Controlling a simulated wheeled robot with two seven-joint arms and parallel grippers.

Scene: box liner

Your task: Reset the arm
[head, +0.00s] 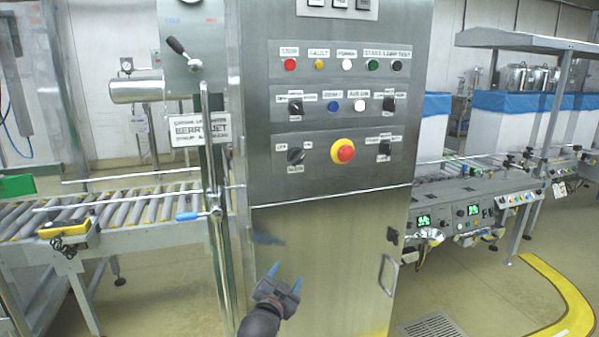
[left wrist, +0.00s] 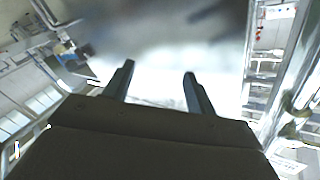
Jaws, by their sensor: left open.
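My left gripper (head: 284,278) is low in the middle of the head view, in front of the lower door of a steel control cabinet (head: 330,235). Its two fingers point up and stand apart, with nothing between them. In the left wrist view the fingers (left wrist: 160,85) are also spread and empty, with a blurred pale metal surface beyond them. I cannot tell how far the fingertips are from the cabinet. My right gripper is in neither view.
The cabinet carries a red emergency button (head: 343,151) and several knobs. A roller conveyor (head: 110,215) is at left, a machine with green displays (head: 465,212) at right. Open floor shows at lower right.

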